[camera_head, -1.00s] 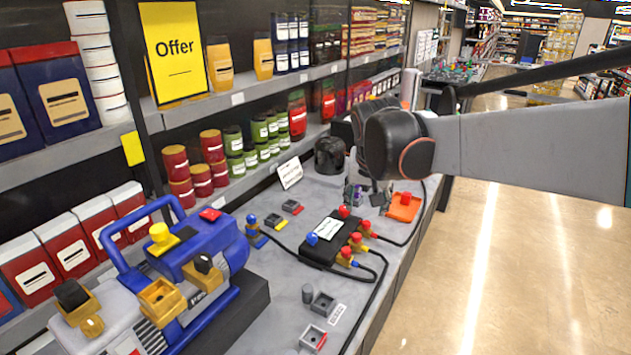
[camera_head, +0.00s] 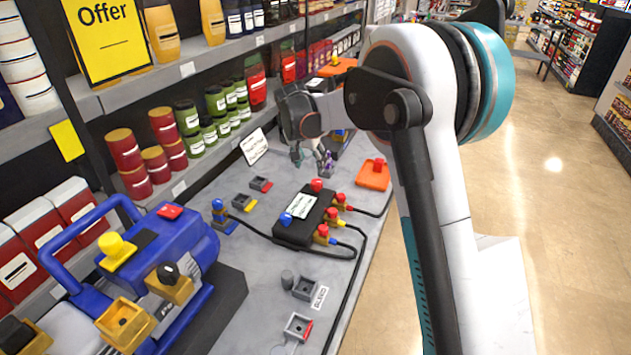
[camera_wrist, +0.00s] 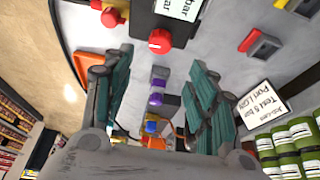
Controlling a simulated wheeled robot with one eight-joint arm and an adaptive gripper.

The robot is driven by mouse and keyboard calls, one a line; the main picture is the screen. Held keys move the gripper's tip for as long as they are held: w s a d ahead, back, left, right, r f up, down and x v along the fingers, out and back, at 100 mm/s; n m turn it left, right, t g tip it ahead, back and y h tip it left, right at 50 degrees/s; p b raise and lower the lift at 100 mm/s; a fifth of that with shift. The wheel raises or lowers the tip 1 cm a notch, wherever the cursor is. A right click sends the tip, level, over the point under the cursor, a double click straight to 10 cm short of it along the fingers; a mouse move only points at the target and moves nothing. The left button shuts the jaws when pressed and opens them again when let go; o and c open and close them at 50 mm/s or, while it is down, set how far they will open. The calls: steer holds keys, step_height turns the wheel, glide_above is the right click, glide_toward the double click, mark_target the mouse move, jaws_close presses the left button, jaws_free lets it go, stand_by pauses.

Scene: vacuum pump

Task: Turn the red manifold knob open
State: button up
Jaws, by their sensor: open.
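The black manifold box (camera_head: 292,235) lies on the grey counter with a white label, a blue knob (camera_head: 286,219) and a red knob (camera_head: 317,185) on top. The red knob also shows in the wrist view (camera_wrist: 160,40), at the box's edge. Beside the box are port valves with red and yellow caps (camera_head: 331,214). My gripper (camera_head: 318,160) is beyond the box, over the counter. In the wrist view my gripper (camera_wrist: 162,62) has its two teal fingers spread, with nothing held. The red knob appears just past the fingertips, between their lines; the gap to it is unclear.
An orange tray (camera_head: 366,184) with a red knob lies right of my gripper. Small purple parts (camera_wrist: 156,98) lie on the counter. A white sign (camera_head: 254,146) and stocked shelves stand left. The blue pump (camera_head: 165,250) is nearer. Black hoses run along the counter's right side.

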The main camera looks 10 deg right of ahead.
mark_target(316, 182)
steer(key=b+x, duration=0.3)
steer(key=x, duration=0.8)
steer(key=shift+f, duration=0.35)
steer(key=c, duration=1.1)
